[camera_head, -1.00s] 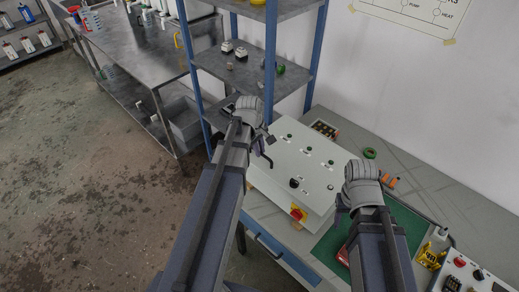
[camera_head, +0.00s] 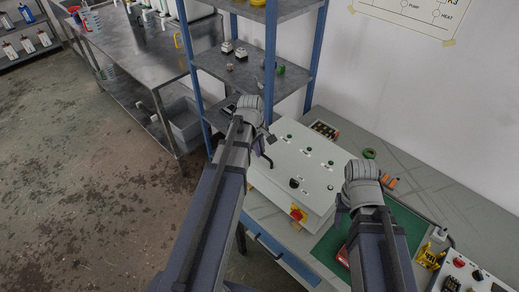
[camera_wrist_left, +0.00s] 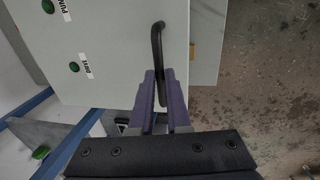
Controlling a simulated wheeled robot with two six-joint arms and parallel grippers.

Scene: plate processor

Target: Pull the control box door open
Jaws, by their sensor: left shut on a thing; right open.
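A black bar handle (camera_wrist_left: 157,38) stands near the door's edge. My left gripper (camera_wrist_left: 160,92) is shut on the handle; in the head view this gripper (camera_head: 264,146) is at the door's left edge. My right gripper (camera_head: 341,208) is open and empty, to the right of the box and above the bench. Its fingertips are partly hidden by its arm.
A shelf rack (camera_head: 245,70) with blue posts stands behind the box. A green mat (camera_head: 326,248) with a red object (camera_head: 343,256) lies under my right arm. A yellow item (camera_head: 430,257) and a button panel (camera_head: 462,268) are at the right. Floor to the left is clear.

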